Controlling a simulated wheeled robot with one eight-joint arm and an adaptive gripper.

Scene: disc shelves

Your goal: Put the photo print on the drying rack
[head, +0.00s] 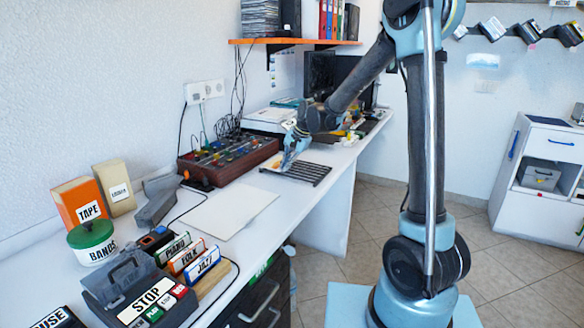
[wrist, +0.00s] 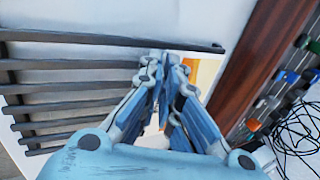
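My gripper (wrist: 166,62) has its fingers drawn together at the tips, and they seem closed on the photo print. The photo print (wrist: 207,72), pale-edged with an orange-yellow face, shows in the wrist view beside and behind the fingers, which hide much of it. The drying rack (wrist: 75,88) has several dark parallel slats and lies on the white bench. The print overlaps the slats' right ends; I cannot tell whether it touches them. In the head view my gripper (head: 288,160) is low over the left end of the drying rack (head: 310,173); the print is not clear there.
A brown-sided control box (head: 226,160) with coloured knobs stands just left of the rack. A pale sheet (head: 232,211) lies on the bench in front. A shelf (head: 295,42) hangs above.

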